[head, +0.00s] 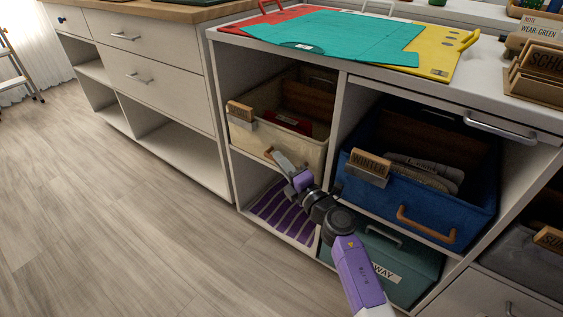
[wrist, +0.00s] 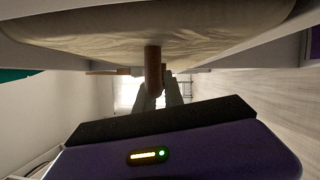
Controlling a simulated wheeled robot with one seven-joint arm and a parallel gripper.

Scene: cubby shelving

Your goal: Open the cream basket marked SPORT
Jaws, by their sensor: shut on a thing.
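The cream basket (head: 300,141) sits in the upper left cubby, with a wooden tag (head: 240,110) clipped to its front rim; its lettering is too small to read. A brown divider and a red item show inside it. My gripper (head: 277,158) is at the basket's front and is shut on its wooden handle (wrist: 153,68). In the wrist view the fingers (wrist: 160,94) meet the handle below the pale basket body (wrist: 200,38). My wrist and arm hide part of the cubby below.
A blue basket (head: 474,208) tagged WINTER fills the cubby to the right, its handle (head: 425,223) facing out. A teal bin (head: 410,285) is below it. A purple striped mat (head: 284,213) lies in the lower left cubby. The wooden floor (head: 110,200) at left is clear.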

